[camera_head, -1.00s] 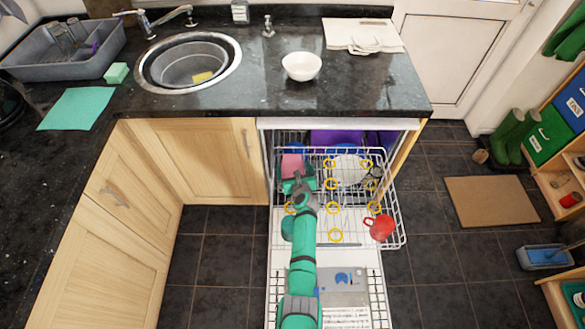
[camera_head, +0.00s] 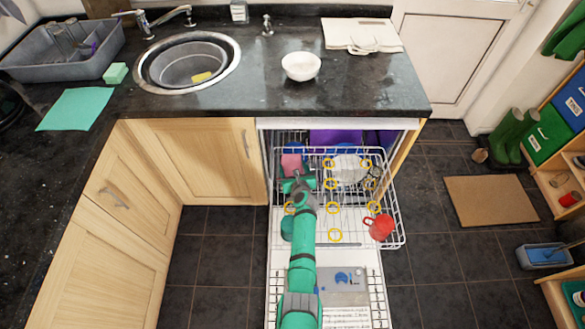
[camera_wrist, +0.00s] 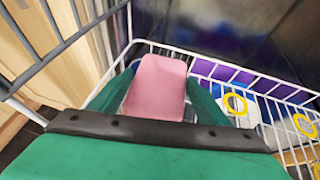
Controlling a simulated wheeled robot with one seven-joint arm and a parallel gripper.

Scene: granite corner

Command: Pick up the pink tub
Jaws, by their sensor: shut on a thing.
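The pink tub (camera_head: 291,163) is at the back left of the dishwasher's upper rack (camera_head: 397,212). In the wrist view the pink tub (camera_wrist: 157,86) fills the space between my green fingers, its flat pink face toward the camera. My gripper (camera_head: 294,178) is shut on the tub; the gripper also shows in the wrist view (camera_wrist: 155,100). The tub's lower part is hidden by my gripper and wrist. I cannot tell whether the tub touches the rack's wires.
A red mug (camera_head: 380,228) lies at the rack's front right, and a white plate (camera_head: 346,170) stands at its back right. Yellow rings mark several rack spots. A white bowl (camera_head: 301,66) sits on the dark counter (camera_head: 370,90), which has clear room around it.

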